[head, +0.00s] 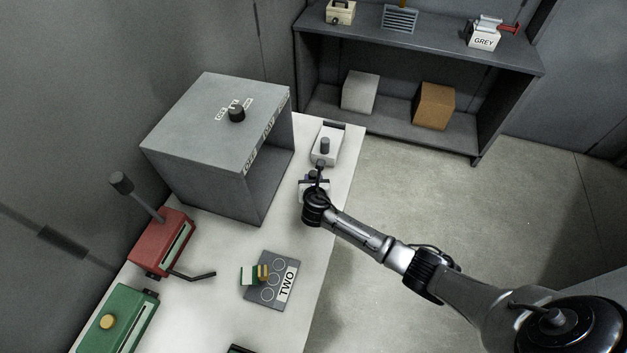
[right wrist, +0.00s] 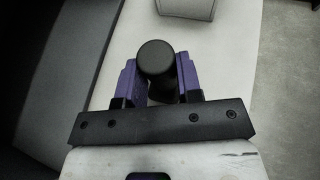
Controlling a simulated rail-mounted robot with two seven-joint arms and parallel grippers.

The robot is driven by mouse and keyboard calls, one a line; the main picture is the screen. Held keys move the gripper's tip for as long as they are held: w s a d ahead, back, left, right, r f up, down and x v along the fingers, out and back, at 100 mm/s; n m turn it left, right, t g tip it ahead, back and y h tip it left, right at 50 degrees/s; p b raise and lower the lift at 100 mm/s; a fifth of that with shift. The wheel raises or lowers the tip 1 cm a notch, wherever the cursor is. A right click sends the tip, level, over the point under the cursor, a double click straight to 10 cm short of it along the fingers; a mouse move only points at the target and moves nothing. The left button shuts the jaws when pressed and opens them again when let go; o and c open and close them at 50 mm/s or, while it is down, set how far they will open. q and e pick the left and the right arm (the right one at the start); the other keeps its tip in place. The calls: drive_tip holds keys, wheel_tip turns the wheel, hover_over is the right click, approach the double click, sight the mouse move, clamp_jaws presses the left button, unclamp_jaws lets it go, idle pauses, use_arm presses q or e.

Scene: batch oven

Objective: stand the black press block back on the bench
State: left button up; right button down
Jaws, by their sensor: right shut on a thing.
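My right gripper (head: 318,175) is over the far right part of the white bench (head: 215,290), in front of a pale block with a dark knob (head: 325,147). In the right wrist view its purple fingers (right wrist: 160,82) are shut on a black round-topped piece, which I take to be the black press block (right wrist: 156,58). The piece's lower part is largely hidden by the fingers and the gripper's black bar. I cannot tell whether it touches the bench. My left gripper is not in view.
A grey open-fronted oven box (head: 205,125) stands left of the gripper. A red device with a lever (head: 160,245), a green device (head: 118,318) and a dark plate marked TWO (head: 265,292) are nearer. A shelf unit (head: 420,55) stands behind.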

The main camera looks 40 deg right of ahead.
drive_tip(key=shift+f, duration=0.1)
drive_tip(key=c, duration=0.8)
unclamp_jaws()
drive_tip(key=shift+s+a+r, duration=0.15)
drive_tip(key=shift+s+r, duration=0.05)
drive_tip(key=p+v, duration=0.2)
drive_tip(key=v, duration=0.9)
drive_tip(key=shift+s+a+r+m+g+y, duration=0.25)
drive_tip(key=shift+s+a+m+g+y, duration=1)
drive_tip(key=shift+s+m, duration=3.5)
drive_tip(key=shift+s+a+r+m+g+y, duration=0.2)
drive_tip(key=shift+s+a+m+g+y, duration=1.05)
drive_tip(key=shift+s+m, duration=3.5)
drive_tip(key=shift+s+a+r+m+g+y, duration=0.25)
drive_tip(key=shift+s+a+m+g+y, duration=1)
drive_tip(key=shift+s+m, duration=3.45)
drive_tip(key=shift+s+a+n+t+y, duration=0.25)
drive_tip(key=shift+s+a+n+t, duration=0.3)
drive_tip(key=shift+s+n, duration=0.35)
